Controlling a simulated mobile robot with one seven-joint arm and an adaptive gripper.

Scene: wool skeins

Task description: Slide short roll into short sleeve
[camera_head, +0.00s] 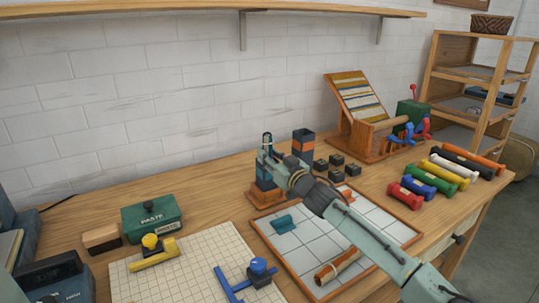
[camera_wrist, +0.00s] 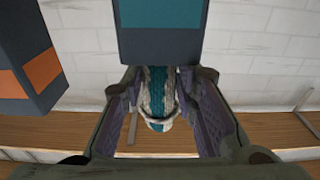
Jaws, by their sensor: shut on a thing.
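A dark blue sleeve with a teal band (camera_head: 265,184) stands upright on a small wooden base at the back of the table. It fills the top middle of the wrist view (camera_wrist: 160,30), which is upside down. My gripper (camera_head: 267,150) is just above it, shut on a grey-white roll with a teal stripe (camera_wrist: 158,92). The roll lies in line with the sleeve, and its lower end meets or is hidden by the sleeve's rim. I cannot tell whether it is inside. My fingers (camera_wrist: 163,100) press the roll from both sides.
A taller dark sleeve with an orange band (camera_head: 303,147) stands close to the right; it shows at left in the wrist view (camera_wrist: 38,60). Several small black blocks (camera_head: 337,160) sit beside it. A tiled tray (camera_head: 375,219) with a brown roll (camera_head: 337,266) lies in front.

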